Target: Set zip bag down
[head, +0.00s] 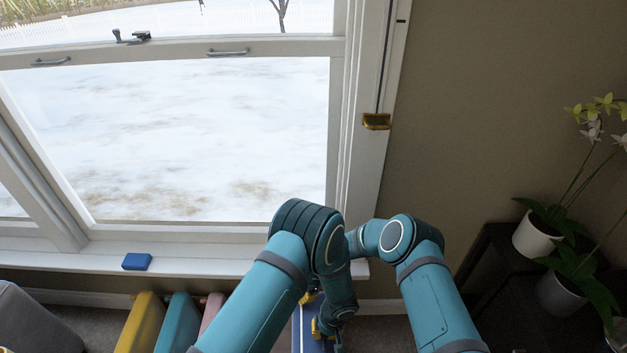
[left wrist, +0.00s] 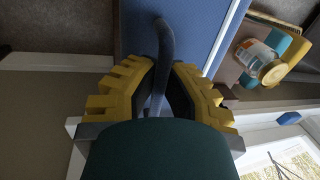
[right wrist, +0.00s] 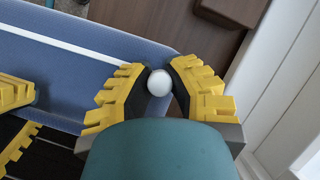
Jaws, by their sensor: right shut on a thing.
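A blue bag with a white stripe (head: 297,335) shows partly at the bottom of the head view, mostly hidden by my arms. Its blue side fills much of the left wrist view (left wrist: 200,30) and the right wrist view (right wrist: 60,75). My left gripper (left wrist: 163,72) has its yellow fingers on both sides of a dark curved handle (left wrist: 164,42) over the bag; I cannot tell whether they press on it. My right gripper (right wrist: 160,72) is shut on a small white round piece (right wrist: 159,83) at the bag's edge. Its link to the bag is hidden.
A window with a white sill (head: 210,262) is ahead; a small blue box (head: 137,262) lies on the sill. Yellow (head: 142,322) and teal (head: 177,322) pieces stand below it. A clear jar (left wrist: 252,58) shows in the left wrist view. Potted orchids (head: 535,235) stand right.

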